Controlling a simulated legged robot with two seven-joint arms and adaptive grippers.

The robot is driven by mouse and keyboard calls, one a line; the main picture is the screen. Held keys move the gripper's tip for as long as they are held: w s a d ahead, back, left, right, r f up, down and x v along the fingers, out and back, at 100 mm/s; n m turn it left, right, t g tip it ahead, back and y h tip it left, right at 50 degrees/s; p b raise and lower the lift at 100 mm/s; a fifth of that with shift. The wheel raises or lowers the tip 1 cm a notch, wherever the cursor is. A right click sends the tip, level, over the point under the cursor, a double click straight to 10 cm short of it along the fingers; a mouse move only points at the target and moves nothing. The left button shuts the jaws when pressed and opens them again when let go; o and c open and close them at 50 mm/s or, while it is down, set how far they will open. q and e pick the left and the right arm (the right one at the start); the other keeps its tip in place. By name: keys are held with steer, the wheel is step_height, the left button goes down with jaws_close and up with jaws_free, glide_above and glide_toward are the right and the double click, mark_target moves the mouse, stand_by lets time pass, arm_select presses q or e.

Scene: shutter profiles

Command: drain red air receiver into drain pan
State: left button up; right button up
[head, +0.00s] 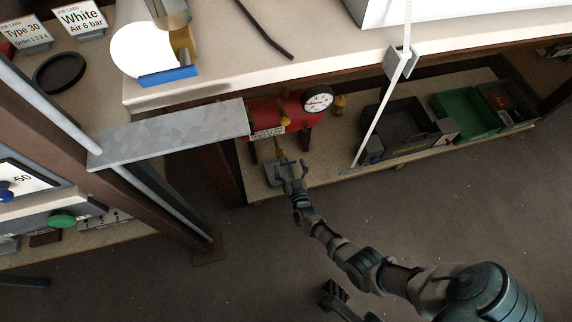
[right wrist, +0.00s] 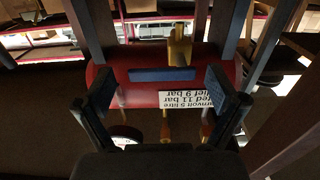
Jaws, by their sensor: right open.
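The red air receiver (head: 273,112) lies on the lower shelf under the bench, with a white dial gauge (head: 319,103) at its right end. Its red body (right wrist: 145,98) also fills the middle of the right wrist view, where its white label is upside down. My right gripper (head: 286,168) is just in front of and below the receiver. Its fingers (right wrist: 160,92) are apart, with nothing seen held between them. A brass-coloured fitting (right wrist: 178,47) and a blue bar (right wrist: 160,75) show by the receiver. I cannot make out the drain pan for certain. My left gripper is not seen.
A grey metal strip (head: 170,132) reaches across to the receiver's left end. A thin white upright (head: 377,115) stands right of the receiver. A dark bin (head: 405,128) and a green tray (head: 463,112) sit farther right. The floor in front is open.

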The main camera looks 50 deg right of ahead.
steer(key=shift+w+a+r, duration=0.1)
steer(key=shift+a+r, duration=0.15)
steer(key=shift+r, duration=0.05)
steer(key=shift+c, duration=0.3)
steer(key=shift+d+f, duration=0.1)
steer(key=shift+d, duration=0.15)
steer(key=c, duration=1.1)
steer(key=shift+f, duration=0.15)
steer(key=m, duration=0.1)
steer(key=m+b, duration=0.1)
steer(key=m, duration=0.1)
steer(key=shift+f, duration=0.35)
steer(key=shift+w+a+f+m, duration=0.1)
steer(key=shift+a+f+m, duration=0.2)
steer(key=shift+m, duration=2)
steer(key=shift+w+a+f+m, duration=0.1)
steer(key=shift+f+m, duration=0.25)
steer(key=shift+m, duration=1.95)
steer(key=shift+a+f+m, duration=0.15)
steer(key=shift+f+m, duration=0.2)
steer(key=shift+m, duration=1.95)
